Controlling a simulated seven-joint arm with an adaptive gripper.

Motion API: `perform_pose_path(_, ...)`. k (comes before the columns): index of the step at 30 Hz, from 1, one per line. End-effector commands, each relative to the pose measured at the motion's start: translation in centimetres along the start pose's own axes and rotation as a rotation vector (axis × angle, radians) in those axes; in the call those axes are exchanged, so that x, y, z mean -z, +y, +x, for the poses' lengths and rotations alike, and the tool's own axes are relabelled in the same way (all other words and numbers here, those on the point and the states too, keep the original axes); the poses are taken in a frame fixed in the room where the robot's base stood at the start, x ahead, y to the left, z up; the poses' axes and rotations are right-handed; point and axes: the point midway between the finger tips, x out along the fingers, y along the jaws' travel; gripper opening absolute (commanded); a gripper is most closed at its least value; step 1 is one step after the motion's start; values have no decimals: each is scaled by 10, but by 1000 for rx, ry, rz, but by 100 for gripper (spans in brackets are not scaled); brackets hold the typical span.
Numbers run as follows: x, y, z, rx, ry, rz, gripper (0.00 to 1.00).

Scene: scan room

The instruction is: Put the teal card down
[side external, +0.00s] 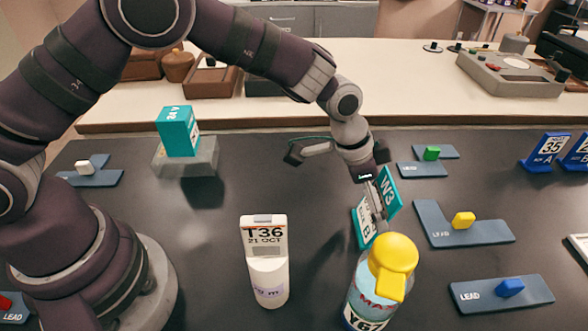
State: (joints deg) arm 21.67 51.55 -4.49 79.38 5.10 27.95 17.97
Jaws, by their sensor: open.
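The teal card (389,193), marked W3, stands tilted right of centre on the dark table. A second teal-edged panel with a white label (363,222) shows just left of it; I cannot tell whether both are one folded card. My gripper (377,212) points down at the card, with its fingers between the two panels in this view. It is open. Whether the fingers touch the card is unclear.
A white T36 container (267,265) stands left of the bottle. A teal box (178,131) sits on a grey stand (205,160) at the back left. Blue LEAD plates with coloured knobs (463,220) lie on the right. Blue number cards (545,151) stand at the far right.

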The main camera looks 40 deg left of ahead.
Motion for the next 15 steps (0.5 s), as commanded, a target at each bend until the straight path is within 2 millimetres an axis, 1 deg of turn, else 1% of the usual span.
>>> perform_pose_path(1,1,0,-11,2,4,-1,100)
perform_pose_path(6,1,0,-53,2,7,0,100)
perform_pose_path(9,0,0,-75,3,5,-1,100)
perform_pose_path(12,0,0,-91,1,4,-1,100)
perform_pose_path(15,-1,-1,-100,3,3,-3,100)
